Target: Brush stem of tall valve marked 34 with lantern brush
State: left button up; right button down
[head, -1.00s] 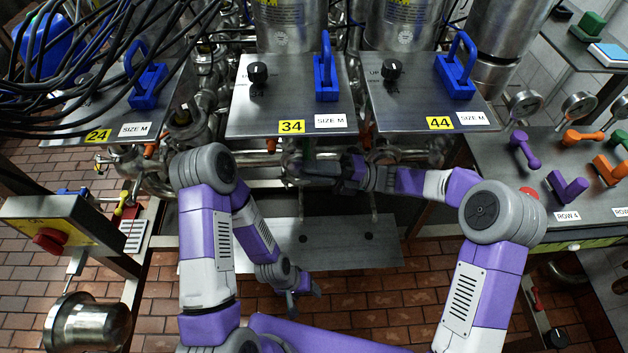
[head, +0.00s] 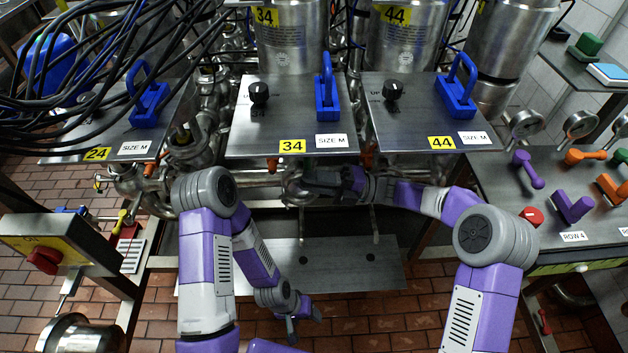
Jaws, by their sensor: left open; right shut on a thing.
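The tall valve marked 34 (head: 289,40) stands at the back middle, a steel cylinder with a yellow label. Below it is a steel plate (head: 243,135) with a yellow 34 tag, a black knob and a blue handle. My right gripper (head: 305,185) reaches in under the front edge of this plate, among the steel pipes. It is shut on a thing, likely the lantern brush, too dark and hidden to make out. The valve stem is not clearly visible. My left gripper (head: 305,325) hangs low over the brick floor, open and empty.
Plates 24 (head: 60,150) and 44 (head: 385,140) flank plate 34. Black cables (head: 90,50) hang at upper left. A bench (head: 500,210) with coloured handles stands right. A flat steel shelf (head: 340,265) lies low beneath the pipes.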

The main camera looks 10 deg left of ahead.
jog(key=shift+s, duration=0.15)
dwell(0.3)
jog(key=shift+s+d+r+b, duration=0.2)
jog(key=shift+s+b, duration=0.2)
jog(key=shift+s, duration=0.25)
jog(key=shift+w+a, duration=0.1)
jog(key=shift+w+a+r+b, duration=0.2)
jog(key=shift+w+b, duration=0.1)
jog(key=shift+w, duration=0.35)
jog(key=shift+s, duration=0.1)
